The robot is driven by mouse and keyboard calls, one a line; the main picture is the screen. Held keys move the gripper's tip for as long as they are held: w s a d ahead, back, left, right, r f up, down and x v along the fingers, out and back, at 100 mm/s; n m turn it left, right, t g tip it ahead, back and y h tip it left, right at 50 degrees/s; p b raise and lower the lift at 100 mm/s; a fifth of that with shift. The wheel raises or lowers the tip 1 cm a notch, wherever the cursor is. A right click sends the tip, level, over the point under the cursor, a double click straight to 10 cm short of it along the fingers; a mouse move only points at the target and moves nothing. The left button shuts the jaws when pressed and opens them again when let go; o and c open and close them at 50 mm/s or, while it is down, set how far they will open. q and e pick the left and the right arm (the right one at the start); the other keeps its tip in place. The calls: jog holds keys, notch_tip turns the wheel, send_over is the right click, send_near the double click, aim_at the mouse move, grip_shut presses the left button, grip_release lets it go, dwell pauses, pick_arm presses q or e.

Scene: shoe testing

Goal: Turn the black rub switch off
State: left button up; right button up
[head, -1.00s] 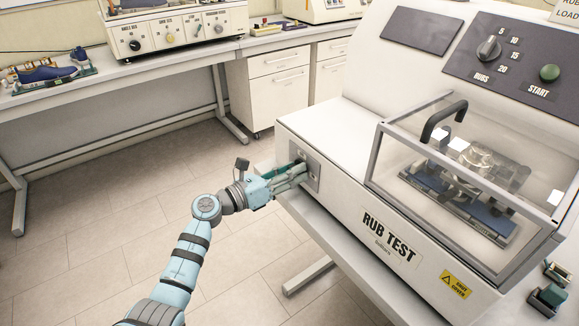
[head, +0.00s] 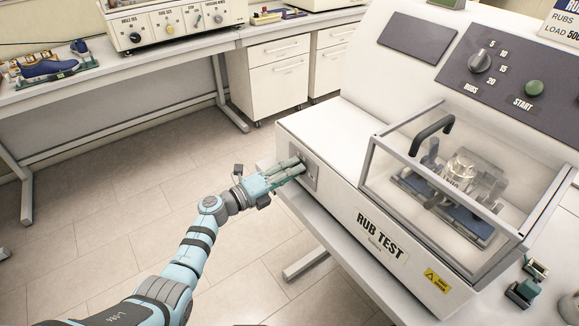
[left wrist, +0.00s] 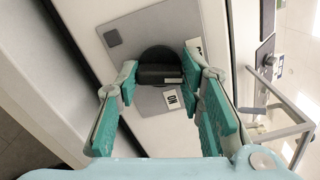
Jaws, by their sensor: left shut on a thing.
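The black rub switch (left wrist: 158,73) is a round knob with a raised bar, set on a grey plate (left wrist: 178,25) on the side of the rub test machine (head: 346,208). An "ON" label (left wrist: 172,98) lies below the knob in the left wrist view, and a second white label (left wrist: 193,44), not readable, is at its upper right. My left gripper (head: 298,166) reaches the plate from the left. Its teal fingers, one on each side of the knob in the left wrist view (left wrist: 160,68), are shut on it. The head view hides the knob behind the fingers. My right gripper is not in view.
The machine has a clear cover with a black handle (head: 432,134) and a panel with a rubs dial (head: 480,60) and green start button (head: 534,88). Open floor lies left of the machine.

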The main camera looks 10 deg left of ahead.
pick_arm(q)
jog(key=shift+r+n+p, duration=0.15)
jog(key=shift+n+p, duration=0.55)
jog(key=shift+n, duration=1)
jog(key=o, duration=1.2)
jog(key=shift+w, duration=0.1)
jog(key=shift+c, duration=0.2)
jog(key=v, duration=1.2)
